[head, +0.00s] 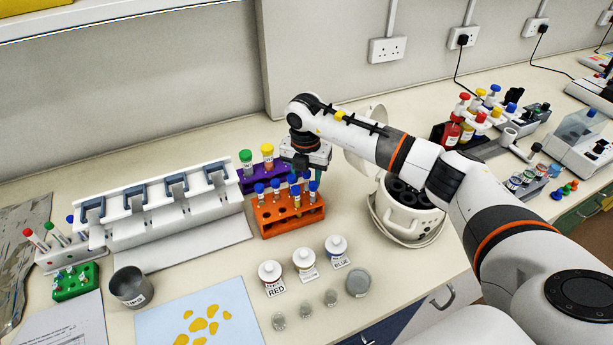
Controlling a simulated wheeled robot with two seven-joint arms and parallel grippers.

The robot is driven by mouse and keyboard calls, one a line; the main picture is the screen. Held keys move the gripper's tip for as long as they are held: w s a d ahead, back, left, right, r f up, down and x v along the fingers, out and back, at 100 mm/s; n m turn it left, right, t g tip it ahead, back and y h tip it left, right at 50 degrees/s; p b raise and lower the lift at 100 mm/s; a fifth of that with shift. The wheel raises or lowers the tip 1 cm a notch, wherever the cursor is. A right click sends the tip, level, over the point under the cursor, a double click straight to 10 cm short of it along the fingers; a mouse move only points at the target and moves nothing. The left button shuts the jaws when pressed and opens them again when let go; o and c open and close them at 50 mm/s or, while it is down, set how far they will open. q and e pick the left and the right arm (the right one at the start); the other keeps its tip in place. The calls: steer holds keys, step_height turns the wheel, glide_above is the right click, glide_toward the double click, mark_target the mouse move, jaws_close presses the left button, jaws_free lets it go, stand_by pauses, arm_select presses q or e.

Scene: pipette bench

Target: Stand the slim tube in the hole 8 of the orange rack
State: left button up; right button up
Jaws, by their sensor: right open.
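The orange rack (290,229) stands near the middle of the bench. Several slim tubes with blue caps (259,188) stand upright in it, mostly along its back and right. Holes in its front part show empty. I cannot tell which tube is the one named, and no hole numbers are readable. My right gripper (303,170) is open and points down over the back right part of the orange rack, close to the blue caps there. Its fingers are small and partly hidden, so I cannot tell whether a tube is between them. My left gripper is out of view.
A purple rack (249,183) with green- and yellow-capped tubes stands right behind the orange rack. A white pipette stand (165,222) is to the left. Bottles (304,262) stand in front. A white round vessel (408,220) is to the right, its lid raised.

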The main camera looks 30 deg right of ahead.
step_height(320, 180, up, 12)
steer(key=b, duration=0.2)
steer(key=shift+s+a+f+b, duration=0.2)
steer(key=shift+b, duration=0.1)
stand_by(0.3)
